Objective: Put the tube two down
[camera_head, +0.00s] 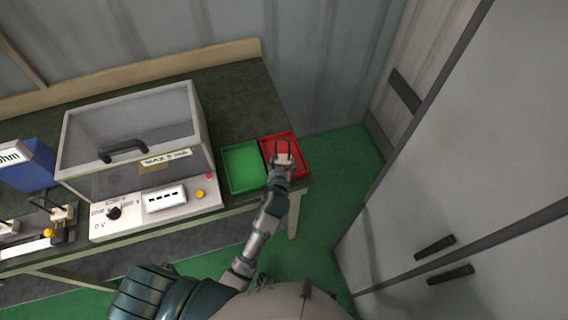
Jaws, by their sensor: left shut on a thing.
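My left gripper (283,151) is over the red tray (299,157) at the right end of the bench. Its fingers are shut on the tube, which is too small and too covered by the fingers to make out clearly. I cannot tell whether the tube touches the tray floor. The green tray (243,168) lies just left of the red one and looks empty. My right gripper is out of view.
A clear-lidded device (133,135) with a dial and display stands left of the trays on the dark bench (235,99). A blue box (28,167) is at the far left. Grey cabinets (470,170) stand at the right, beyond green floor (335,190).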

